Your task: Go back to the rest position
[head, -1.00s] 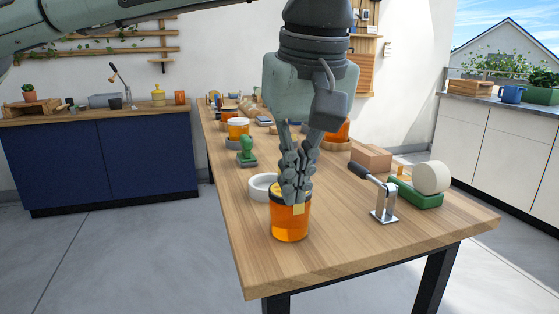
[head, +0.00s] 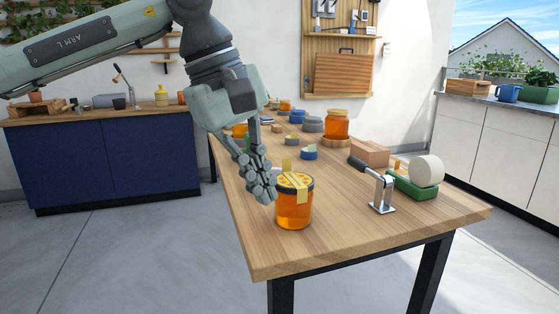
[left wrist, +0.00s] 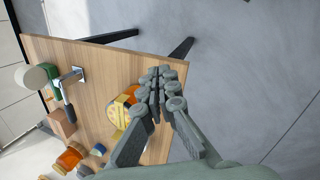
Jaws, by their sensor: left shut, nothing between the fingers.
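My left gripper (head: 262,188) is shut and empty, in the head view just left of a honey jar near the table's front. Its fingers point down and hide a little of the jar's left side; I cannot tell whether they touch it. The honey jar (head: 293,212) stands upright with amber contents and a yellow strip over its lid. In the left wrist view the shut fingers (left wrist: 160,84) are beside the same jar (left wrist: 121,107), over the table's edge region. My right gripper is not in view.
The wooden table (head: 330,245) also bears a chrome lever tool (head: 382,192), a green tape dispenser (head: 412,186) with a pale roll, a cardboard box (head: 369,153) and another honey jar (head: 337,124). A blue cabinet (head: 110,160) stands at left. Grey floor (head: 130,260) is clear.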

